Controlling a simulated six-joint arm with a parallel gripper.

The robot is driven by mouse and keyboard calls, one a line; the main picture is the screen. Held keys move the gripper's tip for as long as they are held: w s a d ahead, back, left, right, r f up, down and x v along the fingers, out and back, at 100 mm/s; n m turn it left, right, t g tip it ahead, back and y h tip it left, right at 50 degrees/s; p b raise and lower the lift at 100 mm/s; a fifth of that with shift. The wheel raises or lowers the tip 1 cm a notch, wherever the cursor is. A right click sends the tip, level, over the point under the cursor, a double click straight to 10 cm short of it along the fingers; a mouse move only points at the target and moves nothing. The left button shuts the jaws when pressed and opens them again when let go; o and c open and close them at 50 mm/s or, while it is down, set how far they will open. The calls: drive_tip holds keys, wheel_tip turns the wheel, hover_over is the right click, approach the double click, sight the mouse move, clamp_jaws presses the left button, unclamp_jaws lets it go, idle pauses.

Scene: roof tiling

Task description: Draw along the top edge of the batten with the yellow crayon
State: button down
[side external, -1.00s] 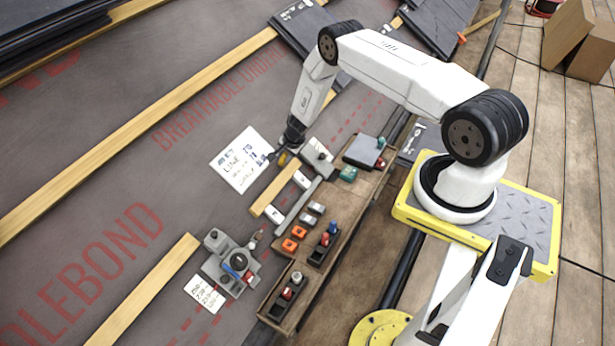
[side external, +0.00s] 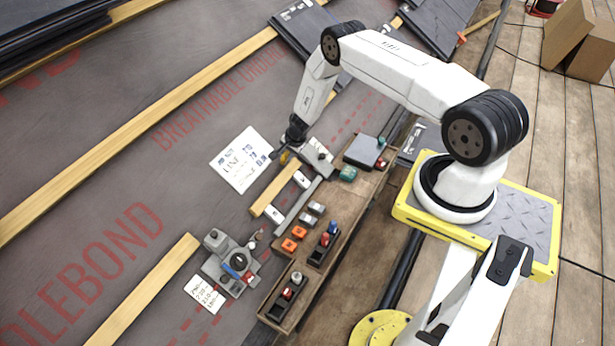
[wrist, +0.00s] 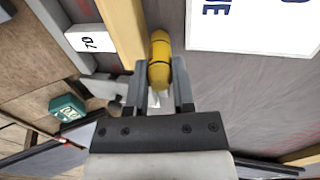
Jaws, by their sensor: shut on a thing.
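The yellow crayon (wrist: 159,62) is held between the two fingers of my gripper (wrist: 158,95) in the wrist view. The batten (wrist: 122,30) is a pale wooden strip just left of the crayon there. The crayon lies alongside the batten's edge; I cannot tell if its tip touches the wood. In the side view the short batten (side external: 274,189) lies on the grey membrane, and my gripper (side external: 288,150) is at its upper end. Only a small bit of yellow shows under the gripper there. No drawn line is clear on the batten.
A white note sheet (side external: 241,160) lies left of the batten. White marked blocks (side external: 301,180) and a grey rail (side external: 297,205) flank its right side. A wooden tray (side external: 335,232) holds orange and grey blocks. A green block (wrist: 68,107) shows at left in the wrist view.

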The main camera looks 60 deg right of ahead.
drive_tip(key=v, duration=1)
drive_tip(key=shift+r, duration=0.2)
idle(0.6)
drive_tip(key=shift+r, duration=0.15)
drive_tip(key=w+a+r+n+g+y, duration=0.1)
drive_tip(key=w+a+r+n+y, duration=0.2)
drive_tip(key=a+r+n, duration=0.7)
drive_tip(key=s+a+r+n+g+y, duration=0.1)
drive_tip(key=s+a+r+n+g, duration=0.2)
drive_tip(key=s+a+r+n, duration=0.5)
drive_tip(key=shift+s+a+r+y, duration=0.3)
drive_tip(key=shift+s+a+r, duration=0.35)
drive_tip(key=shift+a+r, duration=1.5)
drive_tip(key=shift+w+d+r, duration=0.1)
drive_tip(key=shift+d+r, duration=0.3)
drive_tip(key=shift+d, duration=0.15)
